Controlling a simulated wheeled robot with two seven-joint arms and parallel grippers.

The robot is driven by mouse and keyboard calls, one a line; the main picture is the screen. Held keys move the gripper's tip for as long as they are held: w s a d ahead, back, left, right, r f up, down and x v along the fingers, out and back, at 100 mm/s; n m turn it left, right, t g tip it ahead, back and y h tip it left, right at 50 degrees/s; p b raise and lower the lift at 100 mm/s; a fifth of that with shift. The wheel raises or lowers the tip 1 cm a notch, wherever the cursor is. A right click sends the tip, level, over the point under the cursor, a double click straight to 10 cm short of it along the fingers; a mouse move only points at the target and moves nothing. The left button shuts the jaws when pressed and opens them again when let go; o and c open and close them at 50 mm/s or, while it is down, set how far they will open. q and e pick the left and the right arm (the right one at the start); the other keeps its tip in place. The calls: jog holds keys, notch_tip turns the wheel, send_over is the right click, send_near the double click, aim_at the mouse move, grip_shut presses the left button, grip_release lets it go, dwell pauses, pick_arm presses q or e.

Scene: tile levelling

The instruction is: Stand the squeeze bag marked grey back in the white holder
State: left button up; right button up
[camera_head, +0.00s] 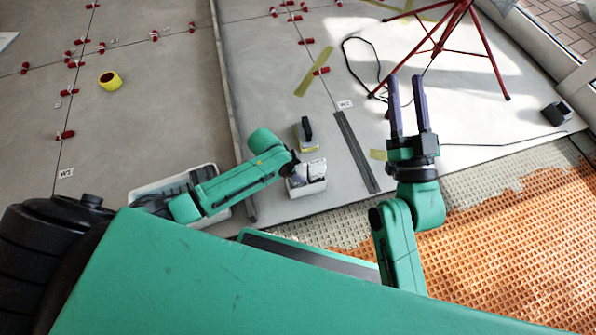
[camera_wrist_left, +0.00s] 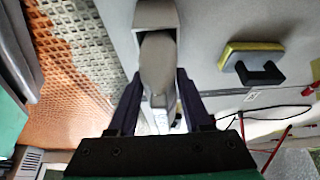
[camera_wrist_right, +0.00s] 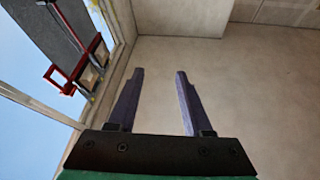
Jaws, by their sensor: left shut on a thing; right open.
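The white holder (camera_head: 309,188) stands on the floor slab near its front edge, with pale bag shapes at its top. In the left wrist view the holder (camera_wrist_left: 155,10) is a pale open box at the top. My left gripper (camera_wrist_left: 159,76) is shut on a grey squeeze bag (camera_wrist_left: 157,52), whose rounded end overlaps the holder's mouth. I cannot tell whether that end is inside or just above it. No marking on the bag is readable. My right gripper (camera_head: 408,84) is open and empty, raised to the right; its spread fingers show in the right wrist view (camera_wrist_right: 159,74).
A yellow-and-black float (camera_head: 307,136) lies just behind the holder. A grey bar (camera_head: 356,150) lies to its right. A white tray (camera_head: 176,184) with dark tools is at the left. A red tripod (camera_head: 455,30), a cable and a yellow roll (camera_head: 110,81) are farther off.

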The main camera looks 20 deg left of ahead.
jog(key=shift+r, duration=0.25)
pick_arm(q)
jog(key=o, duration=1.2)
jog(key=shift+f, duration=0.1)
pick_arm(e)
jog(key=shift+r, duration=0.1)
